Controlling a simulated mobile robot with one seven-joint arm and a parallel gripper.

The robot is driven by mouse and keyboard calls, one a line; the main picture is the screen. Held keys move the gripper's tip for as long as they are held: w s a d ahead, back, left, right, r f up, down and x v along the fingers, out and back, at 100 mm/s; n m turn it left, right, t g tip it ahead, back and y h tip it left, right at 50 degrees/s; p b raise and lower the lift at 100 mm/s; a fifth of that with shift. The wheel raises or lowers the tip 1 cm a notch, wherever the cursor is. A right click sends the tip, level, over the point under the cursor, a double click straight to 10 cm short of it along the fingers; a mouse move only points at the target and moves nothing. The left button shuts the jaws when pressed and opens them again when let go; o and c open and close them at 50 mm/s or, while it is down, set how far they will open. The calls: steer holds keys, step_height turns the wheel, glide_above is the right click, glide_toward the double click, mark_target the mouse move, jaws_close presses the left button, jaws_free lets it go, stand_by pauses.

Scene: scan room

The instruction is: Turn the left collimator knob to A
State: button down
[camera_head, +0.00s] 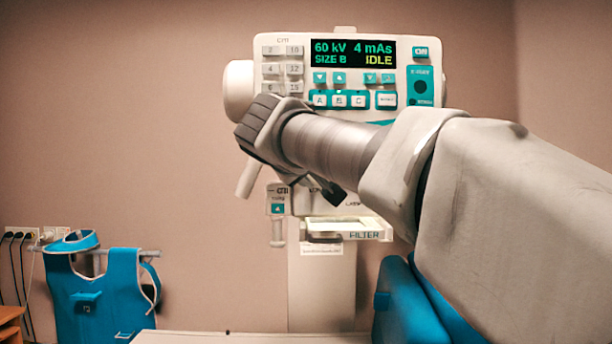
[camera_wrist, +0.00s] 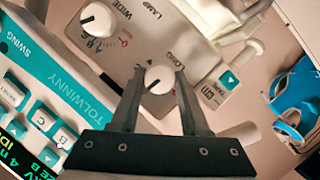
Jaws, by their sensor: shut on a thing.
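The collimator panel (camera_wrist: 205,42) fills the upper part of the wrist view, tilted. Its white knob by the LONG label (camera_wrist: 159,79) sits between the two dark fingers of my gripper (camera_wrist: 159,73), which is shut on it. A dark line on this knob slants toward the lower left of the picture; its letter marks are largely hidden by the fingers. A second white knob (camera_wrist: 97,20) by the WIDE label, with letters beside it, stands apart to the upper left. In the head view my wrist covers most of the panel. The console display (camera_head: 353,53) reads SIZE B and IDLE.
The teal-and-white console (camera_head: 275,77) with its buttons is just above my wrist. A handle (camera_head: 249,178) juts down at its left. A FILTER tray (camera_head: 345,229) is below. A blue apron (camera_head: 100,290) hangs at left; a blue chair (camera_head: 405,305) stands at right.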

stand_by(0.3)
steer(key=shift+c, duration=2)
jaws_free()
